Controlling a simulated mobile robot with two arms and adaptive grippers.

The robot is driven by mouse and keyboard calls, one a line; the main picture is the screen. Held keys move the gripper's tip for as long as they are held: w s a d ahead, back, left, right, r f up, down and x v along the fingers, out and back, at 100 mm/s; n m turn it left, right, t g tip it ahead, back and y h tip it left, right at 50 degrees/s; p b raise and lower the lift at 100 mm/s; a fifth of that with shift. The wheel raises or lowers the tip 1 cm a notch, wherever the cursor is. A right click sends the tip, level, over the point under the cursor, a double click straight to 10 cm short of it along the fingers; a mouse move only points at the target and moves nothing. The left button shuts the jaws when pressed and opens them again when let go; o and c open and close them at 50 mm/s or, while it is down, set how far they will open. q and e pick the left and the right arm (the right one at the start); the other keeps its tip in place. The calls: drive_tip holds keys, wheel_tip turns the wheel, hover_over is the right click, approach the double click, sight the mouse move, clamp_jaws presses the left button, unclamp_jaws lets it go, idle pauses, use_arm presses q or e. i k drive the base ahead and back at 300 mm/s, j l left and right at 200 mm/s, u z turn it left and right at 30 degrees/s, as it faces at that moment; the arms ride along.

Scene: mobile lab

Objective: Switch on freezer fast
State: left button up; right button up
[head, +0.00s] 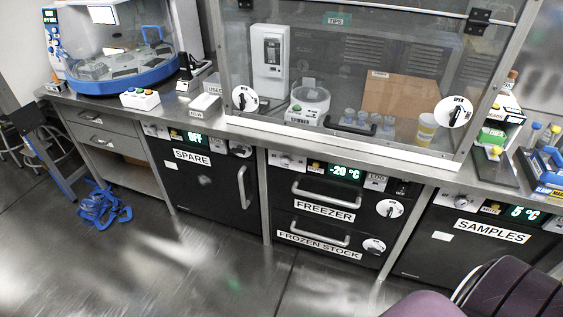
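The freezer (330,232) is a dark under-bench unit in the middle of the head view, with two drawers labelled FREEZER and FROZEN STOCK. Both drawers look closed, each with a bar handle and a round white dial with a black lever. Its control strip above carries a white panel with a dark knob (287,161), a yellow button (316,167), a green-lit display (345,173) reading -20 °C, a LOG label (376,182) and a black switch (401,188). The switch's position and the small markings are too small to tell. Neither of my grippers is in view.
A SPARE cabinet (205,195) with display OFF is left of the freezer; a SAMPLES cabinet (470,248) reading 5 °C is right. A glass-fronted hood (350,80) stands above. A blue tangled item (104,206) lies on the floor. The floor before the freezer is mostly clear.

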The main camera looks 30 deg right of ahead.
sight(402, 188)
drive_tip(key=z, duration=1.8)
